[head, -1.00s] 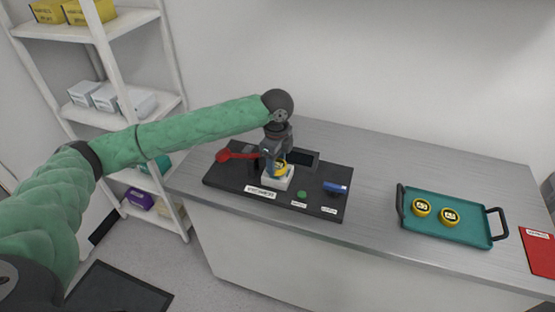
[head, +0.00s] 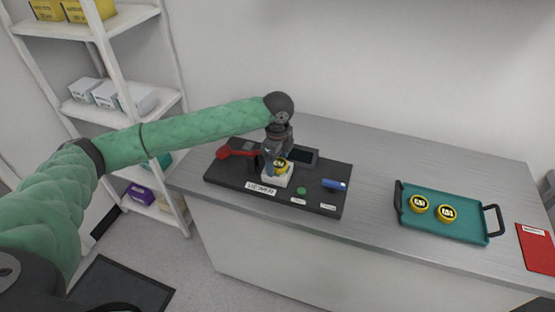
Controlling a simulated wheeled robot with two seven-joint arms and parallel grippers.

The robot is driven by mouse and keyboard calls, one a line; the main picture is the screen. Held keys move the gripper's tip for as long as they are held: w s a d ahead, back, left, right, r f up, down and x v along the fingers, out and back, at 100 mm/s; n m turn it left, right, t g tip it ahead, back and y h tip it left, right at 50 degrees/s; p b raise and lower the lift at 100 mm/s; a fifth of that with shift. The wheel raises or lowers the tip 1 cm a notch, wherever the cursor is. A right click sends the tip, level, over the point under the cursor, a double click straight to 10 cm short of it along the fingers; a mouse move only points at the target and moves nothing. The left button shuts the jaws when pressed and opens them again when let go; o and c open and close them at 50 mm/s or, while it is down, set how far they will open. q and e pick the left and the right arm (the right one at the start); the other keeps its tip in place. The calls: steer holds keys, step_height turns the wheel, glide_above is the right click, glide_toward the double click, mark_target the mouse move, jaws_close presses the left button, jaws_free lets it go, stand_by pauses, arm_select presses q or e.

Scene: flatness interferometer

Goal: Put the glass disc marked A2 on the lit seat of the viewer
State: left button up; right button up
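The viewer is a black base (head: 226,177) on the bench with a pale block-shaped seat (head: 277,181) on it. A yellow-rimmed disc (head: 281,165) with a dark marked face is at the top of this seat; its mark is too small to read. My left gripper (head: 277,168) points down at the seat, with its fingers beside this disc. I cannot tell whether the fingers still press on the disc or stand apart from it. Two similar yellow discs, a left one (head: 419,204) and a right one (head: 446,213), lie on the teal tray (head: 470,230). My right gripper is out of view.
The base also carries a red-ended lever (head: 223,153), a dark screen (head: 302,157), a green button (head: 301,190) and a blue part (head: 333,184). A red card (head: 537,250) lies at the far right. The bench between base and tray is clear. Shelves (head: 120,110) stand left.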

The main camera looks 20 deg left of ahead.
mark_target(278, 163)
arm_select(q)
steer(key=shift+r, duration=0.1)
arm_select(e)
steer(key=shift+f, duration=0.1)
arm_select(q)
steer(key=shift+r, duration=0.25)
step_height(278, 163, up, 12)
steer(key=b, duration=0.4)
steer(key=shift+f, duration=0.25)
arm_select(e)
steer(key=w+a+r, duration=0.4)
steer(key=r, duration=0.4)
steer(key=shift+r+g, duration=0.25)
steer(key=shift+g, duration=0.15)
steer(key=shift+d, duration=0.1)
